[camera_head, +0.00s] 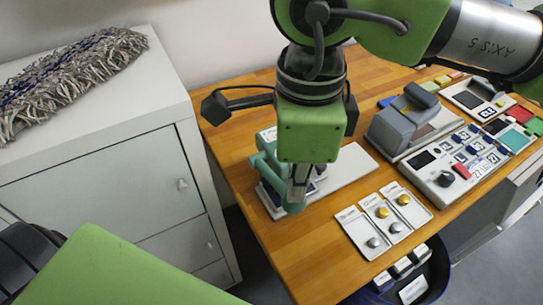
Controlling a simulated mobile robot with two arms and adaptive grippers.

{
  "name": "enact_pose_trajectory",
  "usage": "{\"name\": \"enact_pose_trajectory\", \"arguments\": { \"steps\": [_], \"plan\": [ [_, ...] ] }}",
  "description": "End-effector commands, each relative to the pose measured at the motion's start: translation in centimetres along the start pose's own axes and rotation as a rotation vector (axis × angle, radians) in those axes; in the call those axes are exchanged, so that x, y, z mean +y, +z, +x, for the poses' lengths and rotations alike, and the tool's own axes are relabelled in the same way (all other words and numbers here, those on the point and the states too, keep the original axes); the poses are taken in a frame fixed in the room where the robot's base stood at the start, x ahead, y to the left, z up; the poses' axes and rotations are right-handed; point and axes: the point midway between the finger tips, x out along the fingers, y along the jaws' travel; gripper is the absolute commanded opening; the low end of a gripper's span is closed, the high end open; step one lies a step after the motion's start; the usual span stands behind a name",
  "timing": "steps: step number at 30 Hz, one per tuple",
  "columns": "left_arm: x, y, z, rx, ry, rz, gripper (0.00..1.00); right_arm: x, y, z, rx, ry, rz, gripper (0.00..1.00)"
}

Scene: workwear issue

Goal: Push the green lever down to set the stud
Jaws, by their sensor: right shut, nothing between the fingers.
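A teal-green hand press (262,166) stands on a pale base plate (350,163) on the wooden table. My right gripper (298,196) points down in front of the press and hides much of it. Its fingers are shut with nothing between them. The fingertips are at a teal-green rod-like part (292,208), which looks like the lever; I cannot tell whether they touch it. The stud and the working point of the press are hidden behind my gripper. My left gripper is out of view.
Several small trays with gold and silver studs (383,212) lie right of the press. A grey machine (403,122) and a control panel (458,168) stand farther right. A dark bin (428,281) is below the table's front edge. A white cabinet (110,178) is at left.

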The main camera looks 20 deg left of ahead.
Motion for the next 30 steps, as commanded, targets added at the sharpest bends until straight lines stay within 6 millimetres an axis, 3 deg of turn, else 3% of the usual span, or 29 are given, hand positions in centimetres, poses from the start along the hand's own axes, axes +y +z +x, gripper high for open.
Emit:
{"name": "enact_pose_trajectory", "arguments": {
  "steps": [30],
  "plan": [
    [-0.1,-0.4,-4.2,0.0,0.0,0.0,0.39,0.0,0.0,-7.5,0.0,-0.001,-0.001,0.0]
  ]
}}
